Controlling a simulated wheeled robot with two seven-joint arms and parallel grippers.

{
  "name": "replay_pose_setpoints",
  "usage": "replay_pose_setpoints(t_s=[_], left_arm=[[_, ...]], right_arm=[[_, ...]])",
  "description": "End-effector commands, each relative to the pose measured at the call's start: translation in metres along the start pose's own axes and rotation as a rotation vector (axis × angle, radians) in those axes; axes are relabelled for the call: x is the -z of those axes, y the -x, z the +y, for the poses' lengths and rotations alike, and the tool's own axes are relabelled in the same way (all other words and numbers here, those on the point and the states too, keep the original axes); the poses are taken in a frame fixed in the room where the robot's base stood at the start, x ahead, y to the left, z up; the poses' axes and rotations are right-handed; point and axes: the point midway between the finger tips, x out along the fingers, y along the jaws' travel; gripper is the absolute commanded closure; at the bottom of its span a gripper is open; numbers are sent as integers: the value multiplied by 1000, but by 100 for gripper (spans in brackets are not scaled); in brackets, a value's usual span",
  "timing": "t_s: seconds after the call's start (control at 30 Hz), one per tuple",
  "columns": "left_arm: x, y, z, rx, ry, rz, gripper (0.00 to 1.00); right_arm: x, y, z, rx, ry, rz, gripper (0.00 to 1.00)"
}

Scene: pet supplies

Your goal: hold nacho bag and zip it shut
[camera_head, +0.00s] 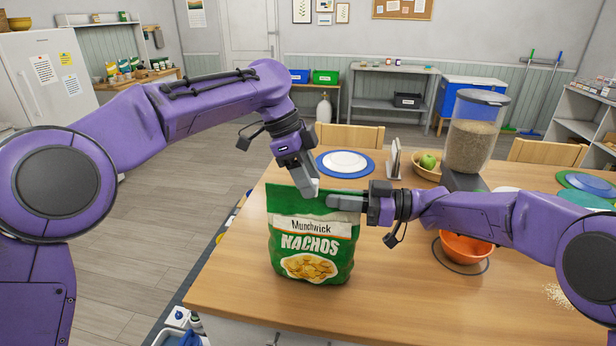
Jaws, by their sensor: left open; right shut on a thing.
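A green nacho bag (308,243) with a white "Munchwick" label stands upright near the left edge of the wooden table. My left gripper (310,190) points down at the middle of the bag's top edge and is open. My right gripper (340,201) comes in from the right and is shut on the bag's upper right corner. The fingers hide part of the top edge, and I cannot see the zip itself clearly.
On the wooden table (400,300), an orange bowl (467,250) sits right of the bag, partly behind my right arm. A blue-rimmed plate (345,163), a fruit bowl (428,173) and a tall food dispenser (474,135) stand behind.

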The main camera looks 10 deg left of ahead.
Motion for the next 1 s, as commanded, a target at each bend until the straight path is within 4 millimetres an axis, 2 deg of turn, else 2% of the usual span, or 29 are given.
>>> replay_pose_setpoints(t_s=[0.03, 0.2, 0.37, 0.57, 0.9, 1.0], left_arm=[[0, -1, 0, 0, 0, -1, 49], [0, -1, 0, 0, 0, 0, 49], [0, -1, 0, -1, 0, 0, 100], [-3, 0, 0, -1, 0, 0, 100], [-66, 27, 0, -2, 0, 2, 100], [-75, 31, 0, -2, -2, 1, 100]], right_arm=[[-5, 0, -1, 0, -4, -8, 100], [-5, 0, -1, 0, -4, -8, 100], [-5, 0, 0, 0, -5, -7, 100], [-5, 1, 0, -2, -4, -7, 100], [-5, 1, 1, -4, -3, -7, 100], [-5, 1, 1, -4, -3, -7, 100]])
